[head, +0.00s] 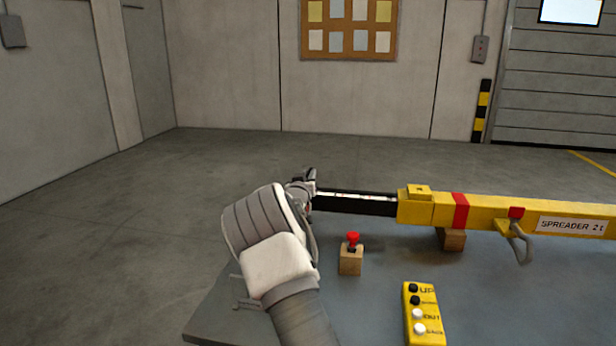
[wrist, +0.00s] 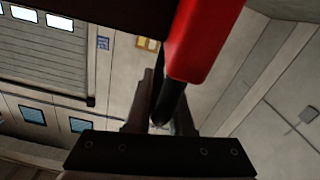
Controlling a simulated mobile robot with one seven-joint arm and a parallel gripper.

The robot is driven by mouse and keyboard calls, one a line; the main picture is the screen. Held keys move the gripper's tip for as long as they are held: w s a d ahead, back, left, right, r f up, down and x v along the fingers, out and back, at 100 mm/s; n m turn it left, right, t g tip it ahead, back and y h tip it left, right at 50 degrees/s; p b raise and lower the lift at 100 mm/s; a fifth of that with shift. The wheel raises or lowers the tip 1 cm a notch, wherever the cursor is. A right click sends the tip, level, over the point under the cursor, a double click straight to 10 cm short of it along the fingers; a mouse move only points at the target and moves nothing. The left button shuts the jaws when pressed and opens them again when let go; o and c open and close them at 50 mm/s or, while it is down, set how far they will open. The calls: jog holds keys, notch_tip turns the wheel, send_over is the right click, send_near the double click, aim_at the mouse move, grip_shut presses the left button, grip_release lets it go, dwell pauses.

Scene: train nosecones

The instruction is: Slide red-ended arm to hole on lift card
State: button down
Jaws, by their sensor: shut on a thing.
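A yellow spreader beam (head: 480,210) marked "SPREADER 2t" lies across the table at the right. A black sliding arm (head: 355,202) sticks out of its left end. My gripper (head: 306,184) is at the far left end of this arm and hides the end in the head view. In the wrist view the arm's red end (wrist: 200,45) is close above my gripper (wrist: 160,118). A dark rounded bar (wrist: 172,92) by the red end runs down between the fingers, which are shut on it. I cannot make out a lift card or the hole positions.
On the grey table (head: 370,300) a red-topped pin (head: 352,240) stands in a wooden block. A yellow button box (head: 424,315) lies in front. A grey shackle (head: 520,245) hangs from the beam, and a wooden block (head: 453,239) sits under it. The floor left is clear.

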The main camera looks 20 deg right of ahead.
jog(key=shift+a+r, duration=0.1)
jog(key=c, duration=0.8)
grip_release()
jog(key=shift+c, duration=0.2)
jog(key=p+v, duration=0.2)
jog(key=v, duration=1.5)
jog(key=shift+s, duration=0.2)
jog(key=shift+a, duration=0.1)
